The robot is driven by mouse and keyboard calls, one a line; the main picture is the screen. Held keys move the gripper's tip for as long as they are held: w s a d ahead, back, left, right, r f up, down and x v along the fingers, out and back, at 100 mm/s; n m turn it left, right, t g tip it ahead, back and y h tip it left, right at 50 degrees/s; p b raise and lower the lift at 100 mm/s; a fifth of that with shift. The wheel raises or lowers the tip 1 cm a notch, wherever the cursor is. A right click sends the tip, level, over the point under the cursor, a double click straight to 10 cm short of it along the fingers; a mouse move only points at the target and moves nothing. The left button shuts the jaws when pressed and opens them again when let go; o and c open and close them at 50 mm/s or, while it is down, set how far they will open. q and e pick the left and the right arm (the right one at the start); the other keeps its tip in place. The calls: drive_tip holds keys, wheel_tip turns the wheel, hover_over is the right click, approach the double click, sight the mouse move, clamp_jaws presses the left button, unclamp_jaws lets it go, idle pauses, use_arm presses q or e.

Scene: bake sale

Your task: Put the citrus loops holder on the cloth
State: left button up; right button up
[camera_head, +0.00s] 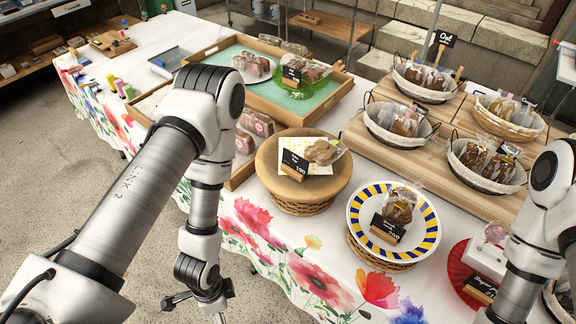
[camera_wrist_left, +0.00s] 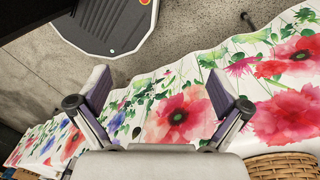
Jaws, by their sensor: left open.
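No label clearly reads citrus loops, so I cannot tell which small black card holder it is. Cards with wooden bases stand on the round wooden stand (camera_head: 293,164), on the striped plate (camera_head: 387,228), on the red stand (camera_head: 480,289) and in the green dish (camera_head: 291,75). A white, yellow-dotted cloth (camera_head: 287,147) lies on the wooden stand under a bagged pastry. The floral tablecloth (camera_head: 262,232) covers the table. My left gripper (camera_wrist_left: 160,88) is open and empty near the table's front edge. My right gripper is out of view.
The wooden stand (camera_head: 268,165) and blue-and-yellow striped plate (camera_head: 431,240) stand close together near the front edge. Lined baskets (camera_head: 392,137) of bagged baked goods crowd wooden boards at the right. A wooden tray (camera_head: 326,104) lies behind my left arm.

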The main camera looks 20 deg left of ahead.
use_arm(q)
drive_tip(key=w+d+m+h+b, duration=0.15)
drive_tip(key=w+m, duration=0.25)
drive_tip(key=m, duration=0.7)
drive_tip(key=m+t+b, duration=0.9)
drive_tip(key=m+b, duration=0.7)
drive_tip(key=m, duration=0.2)
approach(291, 170)
drive_tip(key=f, duration=0.1)
drive_tip(key=shift+w+f+h, duration=0.25)
drive_tip(key=shift+w+f, duration=0.05)
drive_tip(key=shift+w, duration=0.4)
drive_tip(key=p+x, duration=0.1)
drive_tip(key=x, duration=0.6)
drive_tip(key=shift+s, duration=0.25)
drive_tip(key=c, duration=1.2)
